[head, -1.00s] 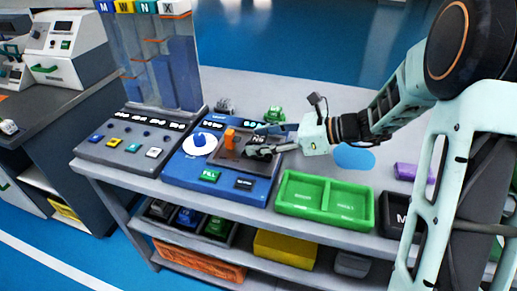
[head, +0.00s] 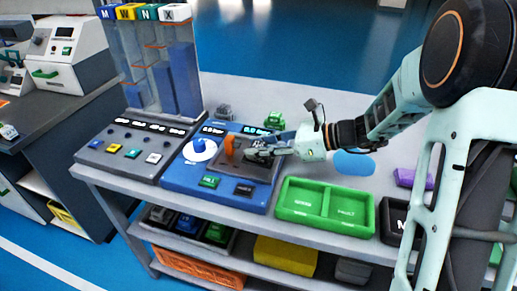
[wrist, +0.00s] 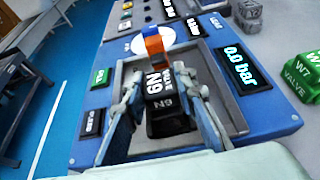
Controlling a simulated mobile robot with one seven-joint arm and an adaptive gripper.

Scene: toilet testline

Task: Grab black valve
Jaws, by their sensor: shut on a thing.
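The black valve (wrist: 172,126) is a dark block with white N9-like lettering. In the wrist view it sits between the two pale fingers of my gripper (wrist: 166,92), one on each side, and the gripper is shut on it. It is in the grey recess of the blue test panel (wrist: 262,128). In the head view my gripper (head: 264,151) reaches in from the right over the panel's recess (head: 232,166), and its fingers mostly hide the valve.
An orange lever (head: 230,146) stands at the recess's left side, close to the fingers. A white dial with a blue knob (head: 199,148) is further left. Green valve (head: 274,118) and grey valve (head: 224,111) stand behind the panel. A green two-part tray (head: 326,207) is at the right front.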

